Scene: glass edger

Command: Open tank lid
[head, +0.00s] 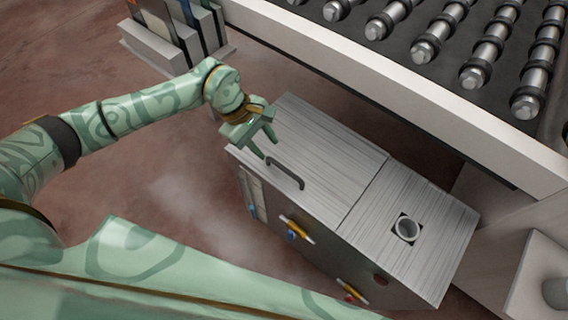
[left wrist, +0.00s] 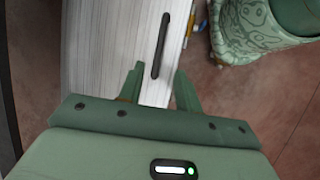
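The tank (head: 430,245) is a brushed metal box on the floor, and its lid (head: 320,140) lies flat and closed on the left part of its top. A dark bar handle (head: 288,174) stands near the lid's front edge. My left gripper (head: 268,150) is open and empty above the lid, just behind and left of the handle. In the left wrist view the handle (left wrist: 160,46) lies beyond the gap between the two fingers (left wrist: 160,88), apart from them. My right gripper is in neither view.
A roller conveyor (head: 440,60) with a pale side rail runs behind the tank. A round port (head: 407,228) sits on the tank's right top. Yellow and blue valves (head: 295,230) stick out of its front. A rack (head: 175,35) stands at the back left. Floor at left is clear.

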